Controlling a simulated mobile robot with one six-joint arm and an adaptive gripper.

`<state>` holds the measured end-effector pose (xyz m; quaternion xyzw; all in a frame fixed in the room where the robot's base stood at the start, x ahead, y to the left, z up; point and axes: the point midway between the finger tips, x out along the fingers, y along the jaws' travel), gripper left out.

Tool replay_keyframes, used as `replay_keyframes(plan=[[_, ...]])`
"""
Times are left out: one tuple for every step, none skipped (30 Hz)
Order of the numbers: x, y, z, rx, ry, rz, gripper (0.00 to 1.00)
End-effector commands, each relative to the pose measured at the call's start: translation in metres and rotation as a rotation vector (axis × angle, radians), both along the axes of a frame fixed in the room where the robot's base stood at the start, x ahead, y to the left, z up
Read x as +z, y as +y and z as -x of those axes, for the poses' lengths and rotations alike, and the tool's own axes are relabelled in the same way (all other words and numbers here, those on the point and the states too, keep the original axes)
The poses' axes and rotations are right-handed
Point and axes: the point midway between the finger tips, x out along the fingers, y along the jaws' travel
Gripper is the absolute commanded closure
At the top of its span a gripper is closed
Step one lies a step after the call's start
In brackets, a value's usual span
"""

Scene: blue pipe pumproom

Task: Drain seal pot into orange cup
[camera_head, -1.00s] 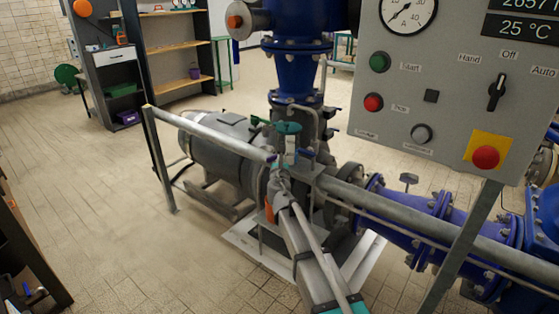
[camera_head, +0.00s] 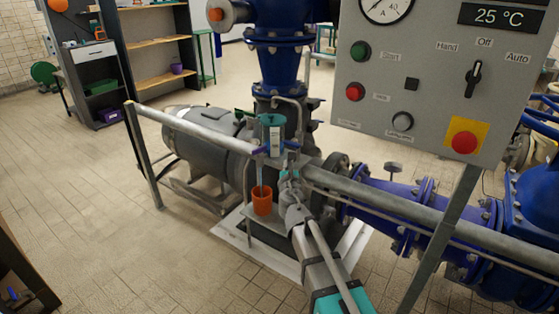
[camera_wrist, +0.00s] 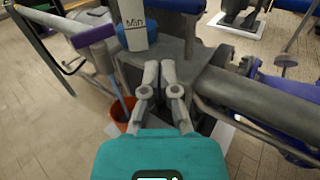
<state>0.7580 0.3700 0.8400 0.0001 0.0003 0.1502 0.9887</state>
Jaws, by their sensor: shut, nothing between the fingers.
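The seal pot (camera_head: 273,138) is a small teal-topped cylinder with a pale front, mounted at the rail by the pump. A "Min" mark shows on its pale front (camera_wrist: 135,25) in the wrist view. A blue-purple valve handle (camera_wrist: 95,35) is left of it, above a thin bluish vertical pipe or stream (camera_wrist: 120,88); I cannot tell which. This leads down into the orange cup (camera_head: 262,201), which stands upright below and also shows partly in the wrist view (camera_wrist: 121,118). My gripper (camera_wrist: 159,70) is shut and empty, in front of the pot and right of the handle.
A grey rail (camera_head: 390,205) crosses in front of the pump, close to my arm. A control panel (camera_head: 440,85) stands at the right above blue pipes (camera_head: 385,200). The floor at the left (camera_head: 100,230) is clear.

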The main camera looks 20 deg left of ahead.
Motion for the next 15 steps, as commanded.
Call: replay_keyframes(plan=[[0.0,-0.008,0.006,-0.001,0.0,0.0,1.0],[0.0,-0.011,0.008,-0.002,0.0,0.0,1.0],[0.0,-0.014,0.01,-0.002,0.0,0.0,1.0],[0.0,-0.015,0.011,-0.001,0.0,0.0,1.0],[0.0,-0.017,0.012,-0.001,0.0,0.0,1.0],[0.0,-0.019,0.013,-0.001,0.0,0.0,1.0],[0.0,-0.02,0.014,0.0,0.0,0.0,1.0],[0.0,-0.021,0.014,0.0,0.0,0.0,1.0],[0.0,-0.021,0.014,0.0,0.0,0.0,1.0],[0.0,-0.022,0.015,0.0,0.0,0.0,1.0],[0.0,-0.022,0.015,0.0,0.0,0.0,1.0],[0.0,-0.022,0.015,0.0,0.0,0.0,1.0],[0.0,-0.022,0.015,0.0,0.0,0.0,1.0],[0.0,-0.022,0.014,0.0,0.0,0.0,1.0],[0.0,-0.022,0.014,0.0,0.0,0.0,1.0]])
